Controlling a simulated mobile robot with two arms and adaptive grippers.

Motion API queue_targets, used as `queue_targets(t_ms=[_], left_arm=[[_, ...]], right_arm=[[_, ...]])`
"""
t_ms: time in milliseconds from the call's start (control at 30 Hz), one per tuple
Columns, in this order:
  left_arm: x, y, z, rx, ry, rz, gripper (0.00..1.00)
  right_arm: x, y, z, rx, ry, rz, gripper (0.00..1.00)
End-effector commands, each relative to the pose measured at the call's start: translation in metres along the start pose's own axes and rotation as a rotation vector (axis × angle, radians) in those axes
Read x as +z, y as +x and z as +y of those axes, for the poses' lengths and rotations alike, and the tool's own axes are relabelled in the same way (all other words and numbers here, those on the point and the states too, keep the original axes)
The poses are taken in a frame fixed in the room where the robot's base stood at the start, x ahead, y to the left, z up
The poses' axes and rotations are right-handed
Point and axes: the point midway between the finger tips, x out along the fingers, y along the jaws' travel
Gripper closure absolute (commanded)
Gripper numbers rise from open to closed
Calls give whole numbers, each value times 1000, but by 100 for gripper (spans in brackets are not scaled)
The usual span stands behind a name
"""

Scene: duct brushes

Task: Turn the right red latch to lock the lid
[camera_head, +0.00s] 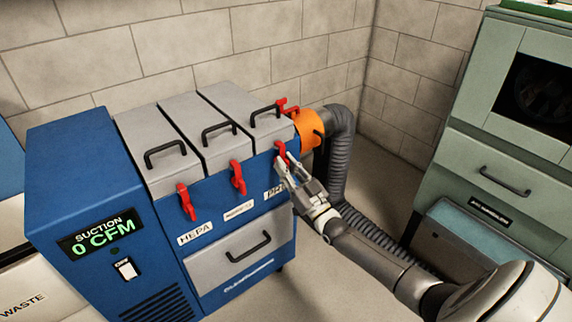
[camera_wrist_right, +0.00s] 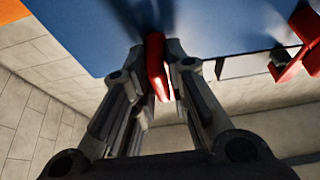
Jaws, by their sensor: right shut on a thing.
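The right red latch (camera_head: 280,150) is on the front of the blue suction machine (camera_head: 85,180), below the rightmost grey lid (camera_head: 243,108). My right gripper (camera_head: 284,168) is at this latch, reaching in from the right. In the right wrist view the red latch (camera_wrist_right: 157,65) sits between the two fingertips of my right gripper (camera_wrist_right: 162,62), which are closed on it. The fingers partly hide the latch in the head view. My left gripper is in neither view.
Two more red latches, the left one (camera_head: 186,202) and the middle one (camera_head: 238,178), hang on the same front. An orange collar (camera_head: 309,128) and a grey ribbed hose (camera_head: 338,155) are at the machine's right side. A green cabinet (camera_head: 478,150) stands at right.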

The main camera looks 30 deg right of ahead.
Motion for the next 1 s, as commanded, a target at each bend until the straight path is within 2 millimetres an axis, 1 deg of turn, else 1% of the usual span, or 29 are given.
queue_targets(t_ms=[200,533,567,667,700,1000], left_arm=[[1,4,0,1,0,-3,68],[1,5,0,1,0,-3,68],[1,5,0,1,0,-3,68],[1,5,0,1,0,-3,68],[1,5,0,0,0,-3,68],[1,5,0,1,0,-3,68]], right_arm=[[2,-1,0,11,25,-4,100],[2,-1,0,11,27,-4,100],[2,-1,0,11,27,-4,83],[1,-1,0,11,27,-3,70],[1,-1,0,11,26,-3,68],[0,-1,0,10,25,-1,68]])
